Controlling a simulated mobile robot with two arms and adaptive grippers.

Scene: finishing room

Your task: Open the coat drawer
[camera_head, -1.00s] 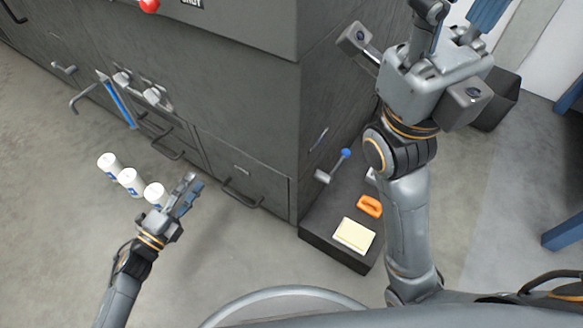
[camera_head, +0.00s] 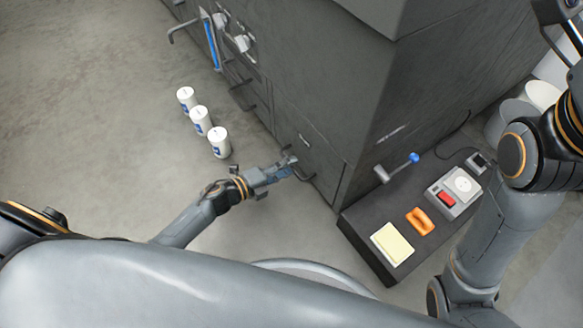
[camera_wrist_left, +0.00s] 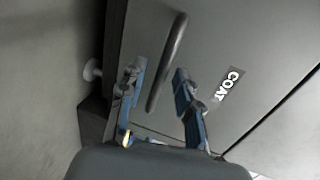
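The coat drawer (camera_head: 318,152) is at the low right end of the grey cabinet's front, and its front looks flush with the cabinet. In the left wrist view its front carries a COAT label (camera_wrist_left: 229,84). Its dark bar handle (camera_wrist_left: 168,60) lies between and just beyond my fingertips; the handle also shows in the head view (camera_head: 303,175). My left gripper (camera_head: 288,167) is at the handle, with its blue-grey fingers apart in the wrist view (camera_wrist_left: 157,75). Contact with the handle cannot be told. My right arm is at the right edge; its gripper is out of frame.
Several white canisters (camera_head: 201,121) stand on the floor left of my left gripper. A low dark platform (camera_head: 362,238) beside the cabinet holds a cream pad (camera_head: 392,244), an orange item (camera_head: 420,221) and a grey device (camera_head: 454,192). A blue-knobbed lever (camera_head: 396,168) sticks out above it.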

